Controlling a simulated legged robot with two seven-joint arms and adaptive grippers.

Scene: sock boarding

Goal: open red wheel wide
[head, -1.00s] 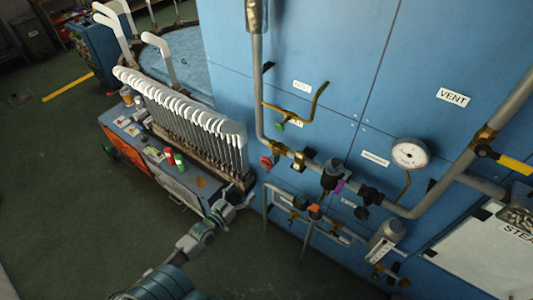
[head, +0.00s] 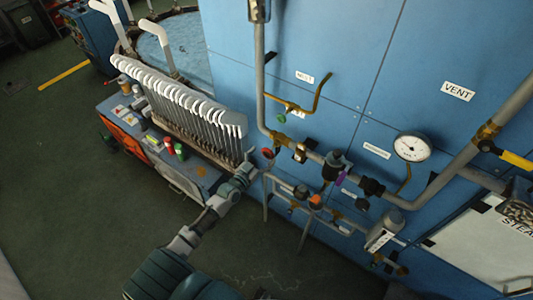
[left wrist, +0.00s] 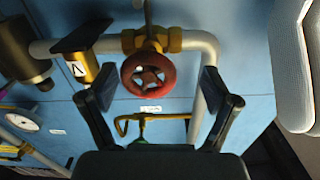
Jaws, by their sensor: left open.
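The red wheel (left wrist: 148,75) is a spoked handwheel on a brass valve (left wrist: 152,40) in the pipe, seen face-on in the left wrist view. In the head view the red wheel (head: 267,153) is small and sits at the lower left of the pipework. My left gripper (left wrist: 158,90) is open, with one dark finger on each side of the wheel in the picture and neither visibly touching it. In the head view my left gripper (head: 246,172) is just left of and below the wheel. My right gripper is not in view.
A rack of white sock forms (head: 185,105) stands close to the left of my left arm. Grey pipes, a gauge (head: 412,147) and other valves cover the blue panel (head: 340,60) to the right. Green floor is open at the lower left.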

